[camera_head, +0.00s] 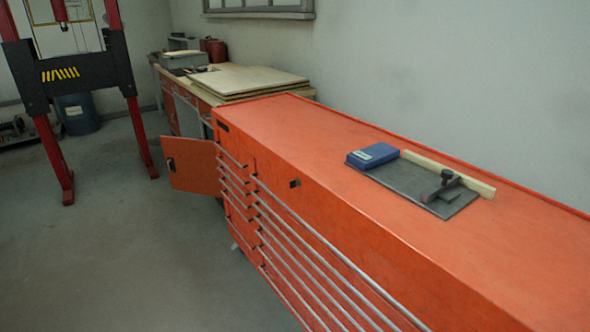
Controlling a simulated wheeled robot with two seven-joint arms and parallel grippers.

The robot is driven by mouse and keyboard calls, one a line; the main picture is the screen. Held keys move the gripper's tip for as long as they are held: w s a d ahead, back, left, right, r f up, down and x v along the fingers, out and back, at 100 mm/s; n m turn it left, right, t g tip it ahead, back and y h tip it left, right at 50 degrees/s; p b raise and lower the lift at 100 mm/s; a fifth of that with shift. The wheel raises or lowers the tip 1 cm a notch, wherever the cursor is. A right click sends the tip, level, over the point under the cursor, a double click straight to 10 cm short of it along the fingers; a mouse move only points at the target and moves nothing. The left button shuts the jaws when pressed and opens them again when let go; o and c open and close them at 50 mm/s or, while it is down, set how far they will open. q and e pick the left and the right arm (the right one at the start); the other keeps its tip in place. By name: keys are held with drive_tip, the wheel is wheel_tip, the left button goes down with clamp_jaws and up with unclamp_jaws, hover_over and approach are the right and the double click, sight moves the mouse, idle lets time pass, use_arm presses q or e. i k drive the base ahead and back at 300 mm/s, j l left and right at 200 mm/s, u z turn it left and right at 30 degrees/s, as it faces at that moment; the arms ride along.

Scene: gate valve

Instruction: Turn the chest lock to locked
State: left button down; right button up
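A long orange tool chest (330,130) runs from the middle of the view to the lower right. Its front has several drawers with long metal handles. A small dark chest lock (295,184) sits on the upper front face, right of the narrow drawer column. It is too small to tell whether it stands at locked. Neither of my grippers shows in the head view.
A blue box (372,156), a grey plate (415,184), a wooden strip (450,172) and a dark tool (446,184) lie on the chest top. An orange cabinet door (190,165) stands open at left. A red-legged press (75,85) stands beyond. Grey floor (130,250) is clear.

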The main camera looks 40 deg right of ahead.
sight(296, 182)
drive_tip(key=i+u, duration=0.1)
drive_tip(key=i, duration=0.5)
drive_tip(key=i+l+u, duration=0.1)
drive_tip(key=i, duration=0.5)
drive_tip(key=i+l+u, duration=0.1)
drive_tip(key=i, duration=0.5)
drive_tip(key=i+l+u, duration=0.1)
drive_tip(key=i, duration=0.5)
drive_tip(key=i+z, duration=0.2)
drive_tip(key=z, duration=0.2)
drive_tip(key=i+j+z, duration=0.1)
drive_tip(key=z, duration=0.3)
drive_tip(key=i+j+z, duration=0.15)
drive_tip(key=z, duration=0.2)
drive_tip(key=i+j+z, duration=0.2)
drive_tip(key=z, duration=0.2)
